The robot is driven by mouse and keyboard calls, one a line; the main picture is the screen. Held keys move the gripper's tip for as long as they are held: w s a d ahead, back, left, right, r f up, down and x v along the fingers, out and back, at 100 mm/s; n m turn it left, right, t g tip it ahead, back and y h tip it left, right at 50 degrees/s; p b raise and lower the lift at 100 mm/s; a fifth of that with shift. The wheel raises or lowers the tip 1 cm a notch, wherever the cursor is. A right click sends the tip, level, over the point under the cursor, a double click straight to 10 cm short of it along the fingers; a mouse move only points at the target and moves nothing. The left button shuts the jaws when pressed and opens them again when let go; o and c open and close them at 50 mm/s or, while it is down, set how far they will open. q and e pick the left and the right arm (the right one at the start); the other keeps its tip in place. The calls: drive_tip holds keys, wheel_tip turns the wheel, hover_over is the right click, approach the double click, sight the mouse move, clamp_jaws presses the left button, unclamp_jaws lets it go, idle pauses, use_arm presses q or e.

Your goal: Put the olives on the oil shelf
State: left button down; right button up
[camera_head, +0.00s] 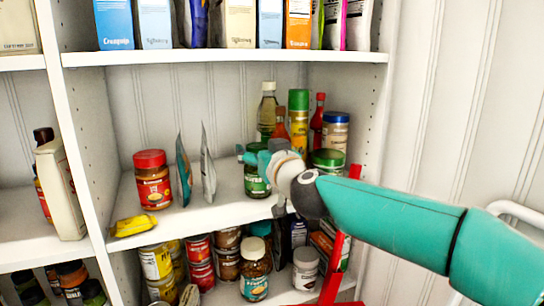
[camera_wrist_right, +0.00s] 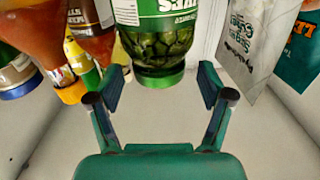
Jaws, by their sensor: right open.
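The jar of olives (camera_wrist_right: 160,45), with a green lid and green label, shows in the right wrist view, just beyond and between my right fingertips (camera_wrist_right: 164,85). The fingers are open and do not visibly grip it. In the head view the green jar (camera_head: 257,184) stands on the middle shelf (camera_head: 205,215), and my right gripper (camera_head: 252,154) is at its top, partly hiding it. A clear bottle of pale liquid (camera_head: 267,108), possibly oil, stands at the back of this shelf. I cannot tell which shelf is the oil shelf. My left gripper is not in view.
A red-lidded jar (camera_head: 153,182), upright bags (camera_head: 207,165) and a yellow packet (camera_head: 133,225) are to the left. A beige jug (camera_head: 60,190) stands on the left shelf.

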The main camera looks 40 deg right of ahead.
drive_tip(key=p+v, duration=0.1)
drive_tip(key=v, duration=1)
drive_tip(key=shift+s+p, duration=0.3)
drive_tip(key=shift+p, duration=0.1)
